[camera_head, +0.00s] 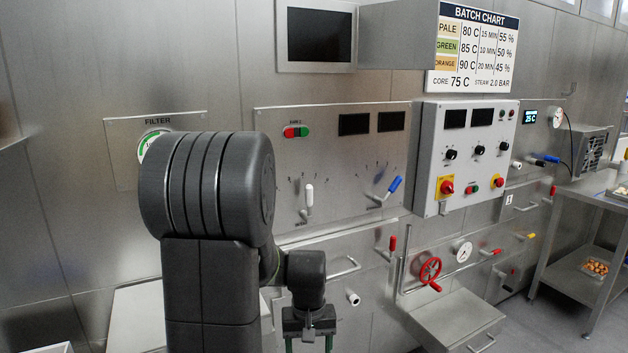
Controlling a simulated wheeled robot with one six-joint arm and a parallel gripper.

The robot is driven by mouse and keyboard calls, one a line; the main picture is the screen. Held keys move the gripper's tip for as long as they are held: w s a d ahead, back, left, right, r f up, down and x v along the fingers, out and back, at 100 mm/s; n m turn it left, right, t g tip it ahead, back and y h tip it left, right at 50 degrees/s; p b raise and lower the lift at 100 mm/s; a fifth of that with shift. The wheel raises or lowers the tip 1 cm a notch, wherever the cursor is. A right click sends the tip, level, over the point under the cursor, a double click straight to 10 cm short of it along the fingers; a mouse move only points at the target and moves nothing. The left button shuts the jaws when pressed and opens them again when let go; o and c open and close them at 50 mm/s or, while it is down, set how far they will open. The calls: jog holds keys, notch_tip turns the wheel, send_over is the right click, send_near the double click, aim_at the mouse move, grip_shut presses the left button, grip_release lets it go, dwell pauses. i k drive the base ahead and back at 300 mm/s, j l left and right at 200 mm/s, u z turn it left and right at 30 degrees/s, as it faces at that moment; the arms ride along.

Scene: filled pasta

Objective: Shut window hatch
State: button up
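No hatch is clearly marked as a window hatch. A framed dark pane (317,36) is set in the steel wall at the top centre. A plain grey panel or box (398,38) stands out from the wall just right of it; I cannot tell whether it is a swung-open cover. My gripper (309,344) points down at the bottom centre, well below the pane. Its two green fingers are apart with nothing seen between them; their tips are cut off by the frame edge.
A control box (465,155) with knobs juts out at the right. Below it are a red handwheel (430,270) and a steel box lid (452,318). A levered panel (335,165) is behind my arm. A steel table (590,190) stands far right, with open floor before it.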

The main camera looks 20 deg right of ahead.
aim_at(398, 34)
jog(key=i+z, duration=0.1)
jog(key=z, duration=0.65)
jog(key=i+j+z, duration=0.15)
jog(key=z, duration=0.2)
